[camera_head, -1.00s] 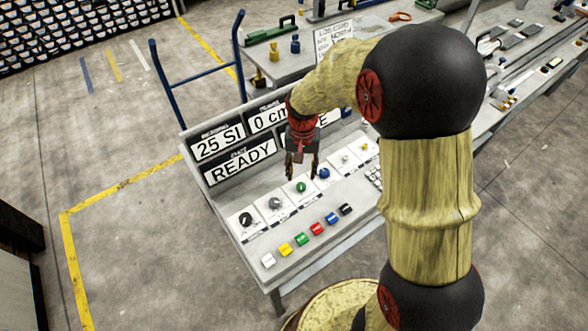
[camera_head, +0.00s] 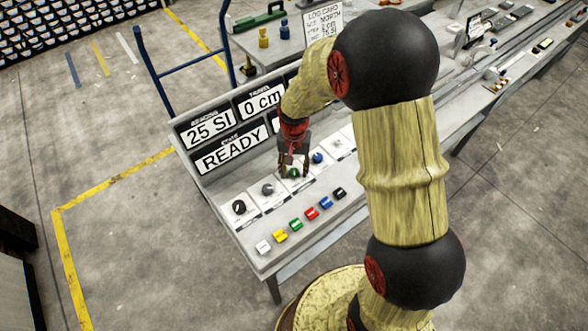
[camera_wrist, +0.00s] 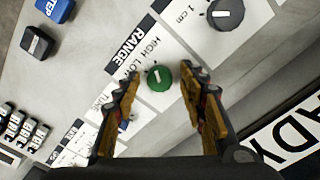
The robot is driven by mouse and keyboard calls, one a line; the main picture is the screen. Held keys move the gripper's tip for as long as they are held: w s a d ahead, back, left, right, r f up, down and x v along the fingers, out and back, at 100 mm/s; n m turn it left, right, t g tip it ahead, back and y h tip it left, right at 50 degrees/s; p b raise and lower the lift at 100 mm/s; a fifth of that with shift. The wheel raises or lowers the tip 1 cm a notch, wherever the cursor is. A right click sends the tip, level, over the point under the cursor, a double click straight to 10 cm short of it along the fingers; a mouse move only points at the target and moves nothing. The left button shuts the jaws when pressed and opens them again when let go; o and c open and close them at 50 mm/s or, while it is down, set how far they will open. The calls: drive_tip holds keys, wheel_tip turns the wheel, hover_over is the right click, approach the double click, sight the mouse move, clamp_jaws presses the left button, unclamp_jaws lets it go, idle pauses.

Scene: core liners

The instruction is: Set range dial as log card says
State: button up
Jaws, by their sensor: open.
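The green range dial (camera_head: 294,173) sits on the sloped console between a grey dial and a blue dial. In the wrist view the green dial (camera_wrist: 159,78) has a white pointer line, and a label beside it reads RANGE, HIGH, LOW. My gripper (camera_head: 293,172) is low over this dial. In the wrist view my gripper (camera_wrist: 160,90) is open, with one finger on each side of the dial and gaps between; I cannot tell its exact height. The log card (camera_head: 324,28) stands behind the console; it reads LOG CARD, NORTH, and its smaller lines are hard to read.
The grey dial (camera_head: 267,189) and black dial (camera_head: 239,207) lie left, the blue dial (camera_head: 317,158) right. Several coloured buttons, including a red one (camera_head: 311,214), line the front. Displays (camera_head: 208,129) read 25 SI, 0 cm and READY. A blue-railed cart (camera_head: 190,72) stands behind.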

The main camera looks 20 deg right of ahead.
drive_tip(key=shift+c, duration=0.2)
clamp_jaws()
idle(0.3)
